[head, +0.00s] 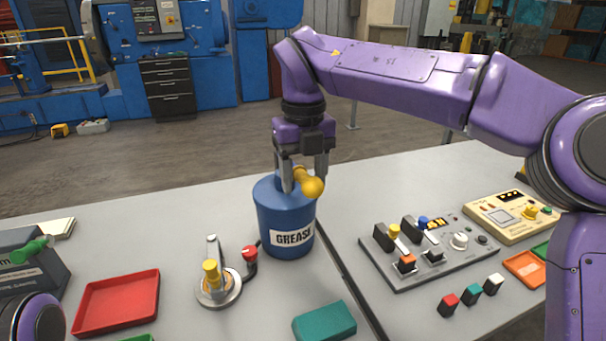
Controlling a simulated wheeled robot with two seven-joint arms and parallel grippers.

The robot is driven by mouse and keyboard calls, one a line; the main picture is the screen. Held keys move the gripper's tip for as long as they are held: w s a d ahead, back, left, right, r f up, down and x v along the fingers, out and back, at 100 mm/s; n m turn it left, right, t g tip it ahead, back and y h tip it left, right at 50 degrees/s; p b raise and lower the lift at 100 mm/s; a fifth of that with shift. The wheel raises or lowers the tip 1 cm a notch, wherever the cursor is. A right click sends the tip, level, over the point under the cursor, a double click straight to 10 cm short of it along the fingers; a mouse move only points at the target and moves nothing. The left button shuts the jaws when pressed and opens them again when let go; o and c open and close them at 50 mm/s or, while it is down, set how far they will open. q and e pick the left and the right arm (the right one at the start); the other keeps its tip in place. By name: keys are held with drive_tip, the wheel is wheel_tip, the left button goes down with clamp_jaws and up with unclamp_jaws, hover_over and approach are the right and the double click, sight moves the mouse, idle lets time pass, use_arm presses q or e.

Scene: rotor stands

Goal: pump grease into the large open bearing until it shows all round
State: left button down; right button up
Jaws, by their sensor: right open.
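A blue can labelled GREASE (286,222) stands upright on the grey table. On its top is a yellow handle with a round knob (313,187). My right gripper (303,180) points down over the can, its fingers open on either side of the yellow handle. I cannot tell whether they touch it. A round metal piece with a yellow knob (218,288) stands to the left of the can. I cannot make out a large open bearing for certain. Part of my left arm shows at the lower left corner; its gripper is out of view.
A red tray (117,301) lies at the left, and a red-knobbed lever (250,258) stands close by the can. A teal block (324,321) lies in front. A control panel (430,249), a beige box (511,215) and small coloured blocks (473,294) fill the right.

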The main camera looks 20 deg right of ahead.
wheel_tip(320, 180, up, 7)
drive_tip(key=p, duration=0.6)
drive_tip(key=shift+p, duration=0.3)
drive_tip(key=shift+f, duration=0.1)
idle(0.8)
